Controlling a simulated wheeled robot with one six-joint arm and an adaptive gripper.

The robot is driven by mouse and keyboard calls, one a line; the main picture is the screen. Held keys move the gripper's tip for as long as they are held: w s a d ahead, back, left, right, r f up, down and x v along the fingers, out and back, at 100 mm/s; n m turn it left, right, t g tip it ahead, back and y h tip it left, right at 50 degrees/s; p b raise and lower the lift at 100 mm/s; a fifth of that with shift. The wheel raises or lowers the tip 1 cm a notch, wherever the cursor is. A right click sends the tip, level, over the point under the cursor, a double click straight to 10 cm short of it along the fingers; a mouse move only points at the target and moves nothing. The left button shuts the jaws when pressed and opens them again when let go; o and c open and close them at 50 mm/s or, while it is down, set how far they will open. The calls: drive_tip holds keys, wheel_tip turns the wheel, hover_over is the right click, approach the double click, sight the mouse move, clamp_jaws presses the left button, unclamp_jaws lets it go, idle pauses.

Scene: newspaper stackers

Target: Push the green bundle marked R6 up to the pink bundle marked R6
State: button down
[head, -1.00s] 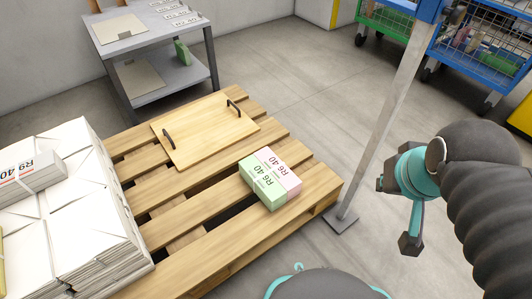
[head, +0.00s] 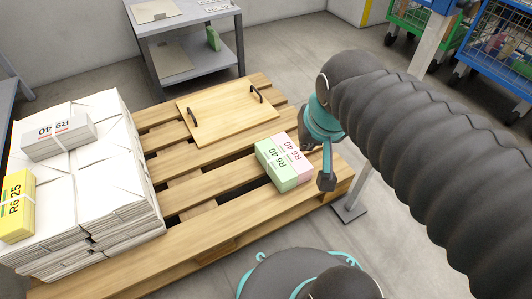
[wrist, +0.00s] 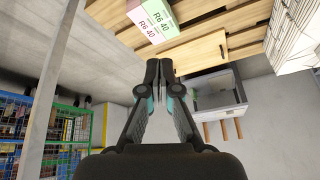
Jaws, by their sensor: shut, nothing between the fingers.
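The green bundle marked R6 40 (head: 274,165) lies on the wooden pallet (head: 228,228), near its right end. The pink bundle marked R6 40 (head: 294,156) lies right beside it on its right, and I see no gap between them. In the wrist view the green bundle (wrist: 160,17) and the pink bundle (wrist: 145,24) again lie side by side. My gripper (wrist: 158,62) has its fingers together and holds nothing. In the head view my gripper (head: 318,170) is just right of the pink bundle; I cannot tell whether it touches.
A wooden board with two black handles (head: 226,112) lies on the pallet behind the bundles. Stacked white paper (head: 110,180) at the left bears a white bundle marked R9 40 (head: 58,136) and a yellow bundle marked R6 25 (head: 16,206). A metal post (head: 350,209) stands right of the pallet.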

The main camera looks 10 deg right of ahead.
drive_tip(key=w+a+f+m+g, duration=0.1)
drive_tip(key=w+a+f+m, duration=0.2)
drive_tip(key=w, duration=0.4)
drive_tip(key=w+f+m+g+h, duration=0.1)
drive_tip(key=w+f+m, duration=0.2)
drive_tip(key=w+f, duration=0.3)
drive_tip(key=w+a+f+m+g, duration=0.1)
drive_tip(key=w+a+f+m, duration=0.2)
drive_tip(key=w, duration=0.5)
drive_tip(key=w+a+f+m+g, duration=0.15)
drive_tip(key=w+f+m, duration=0.4)
drive_tip(key=f, duration=0.55)
drive_tip(key=m+h, duration=0.1)
drive_tip(key=m, duration=0.2)
approach(278, 157)
drive_tip(key=shift+g, duration=0.35)
drive_tip(key=f, duration=0.4)
drive_tip(key=d+f, duration=0.1)
drive_tip(key=f, duration=0.1)
drive_tip(key=shift+w+p, duration=0.35)
drive_tip(key=shift+p, duration=0.05)
drive_tip(key=shift+d+f+b, duration=0.2)
drive_tip(key=shift+f+b, duration=0.3)
drive_tip(key=shift+f, duration=0.25)
drive_tip(key=shift+f, duration=0.1)
